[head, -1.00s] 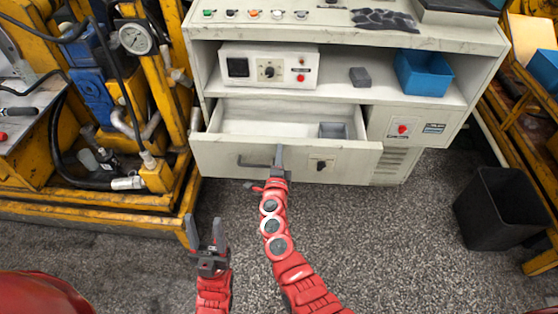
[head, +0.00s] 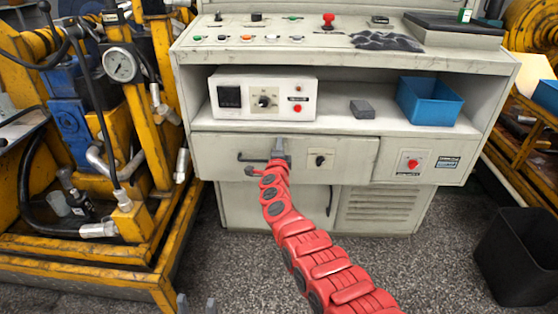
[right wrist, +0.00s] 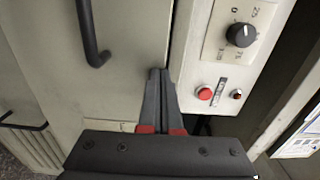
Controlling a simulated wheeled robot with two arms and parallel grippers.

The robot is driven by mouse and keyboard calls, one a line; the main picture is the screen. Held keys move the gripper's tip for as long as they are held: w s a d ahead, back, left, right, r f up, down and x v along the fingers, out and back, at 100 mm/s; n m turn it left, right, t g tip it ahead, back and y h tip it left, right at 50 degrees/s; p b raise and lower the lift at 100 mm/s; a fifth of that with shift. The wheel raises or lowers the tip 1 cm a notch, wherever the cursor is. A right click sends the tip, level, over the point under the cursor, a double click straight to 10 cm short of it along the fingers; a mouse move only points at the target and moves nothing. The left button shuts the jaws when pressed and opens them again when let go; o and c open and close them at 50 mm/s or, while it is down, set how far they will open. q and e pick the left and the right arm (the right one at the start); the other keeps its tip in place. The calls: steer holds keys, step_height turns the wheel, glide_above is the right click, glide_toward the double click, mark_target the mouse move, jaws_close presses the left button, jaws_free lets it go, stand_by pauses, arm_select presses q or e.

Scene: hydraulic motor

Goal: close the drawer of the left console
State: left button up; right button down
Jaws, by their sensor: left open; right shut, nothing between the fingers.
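The console's drawer front (head: 340,155) is a pale grey-green panel with a dark bar handle and a small black knob plate. It looks flush with the console (head: 395,215), and its inside is not visible. My right gripper (head: 279,143) is shut and empty at the upper part of the drawer front, right of the handle (head: 250,157). In the right wrist view the shut fingers (right wrist: 158,72) lie against or just in front of the panel near its edge; contact is unclear. My left gripper (head: 197,303) is open and low, at the bottom edge of the head view.
The shelf above holds a control box (head: 262,97), a dark grey block (head: 362,109) and a blue bin (head: 429,101). A yellow hydraulic machine (head: 110,190) stands at left. A black waste bin (head: 520,255) stands at right. Grey floor lies in front.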

steer(key=shift+w+d+r, duration=0.15)
steer(key=shift+w+r, duration=0.15)
steer(key=shift+r, duration=0.45)
steer(key=shift+p, duration=0.3)
steer(key=s+f+p, duration=0.1)
steer(key=s+p, duration=0.9)
steer(key=s, duration=0.7)
steer(key=shift+s+f+p, duration=0.25)
steer(key=shift+s+p, duration=0.1)
